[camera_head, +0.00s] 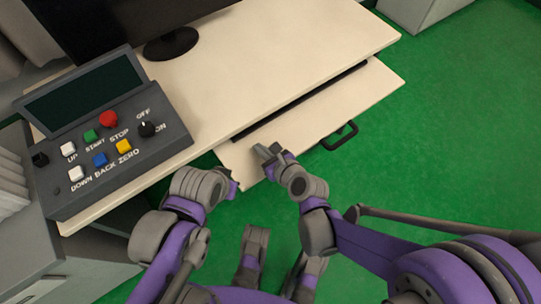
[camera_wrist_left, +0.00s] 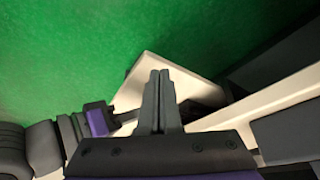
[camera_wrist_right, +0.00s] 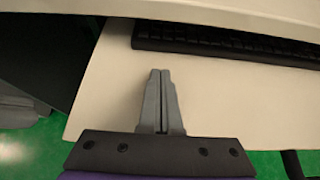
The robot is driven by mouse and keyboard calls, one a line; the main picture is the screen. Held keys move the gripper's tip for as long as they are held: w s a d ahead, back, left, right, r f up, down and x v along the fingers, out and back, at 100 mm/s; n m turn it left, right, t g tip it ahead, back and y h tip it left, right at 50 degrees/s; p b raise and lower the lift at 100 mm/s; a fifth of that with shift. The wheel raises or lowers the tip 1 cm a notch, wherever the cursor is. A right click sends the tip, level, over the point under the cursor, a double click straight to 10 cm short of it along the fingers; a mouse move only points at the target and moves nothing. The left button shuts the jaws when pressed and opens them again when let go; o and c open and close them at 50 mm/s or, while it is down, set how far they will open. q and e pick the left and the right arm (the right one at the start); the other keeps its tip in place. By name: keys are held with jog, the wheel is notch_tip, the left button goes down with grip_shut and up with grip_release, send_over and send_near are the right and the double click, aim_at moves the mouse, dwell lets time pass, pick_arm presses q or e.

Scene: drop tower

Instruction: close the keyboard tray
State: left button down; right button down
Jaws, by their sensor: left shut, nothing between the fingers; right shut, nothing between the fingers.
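The keyboard tray (camera_head: 372,88) is a cream board sticking out from under the desk's front edge, pulled out. A dark handle (camera_head: 339,136) is on its front edge. A black keyboard (camera_wrist_right: 230,42) lies on the tray, partly under the desktop, in the right wrist view. My right gripper (camera_head: 265,152) is shut and empty above the tray's left part, left of the handle; its fingertips show over the tray in the right wrist view (camera_wrist_right: 160,75). My left gripper (camera_wrist_left: 160,75) is shut and empty; in its wrist view the tray (camera_wrist_left: 185,75) is behind the fingertips. I cannot tell whether either touches it.
The cream desktop (camera_head: 270,50) carries a monitor on a round stand (camera_head: 171,45) and a grey control box (camera_head: 105,130) with coloured buttons at the left. A grey cabinet (camera_head: 85,275) stands below the box. The green floor (camera_head: 460,130) is clear at the right.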

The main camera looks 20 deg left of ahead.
aim_at(247, 134)
jog(key=shift+w+a+f, duration=0.1)
jog(key=shift+w+a, duration=0.6)
jog(key=shift+a, duration=0.2)
jog(key=shift+w+a, duration=0.7)
jog(key=shift+a, duration=0.2)
jog(key=w+a, duration=0.1)
jog(key=a, duration=0.1)
jog(key=w+a, duration=0.2)
jog(key=shift+d, duration=0.15)
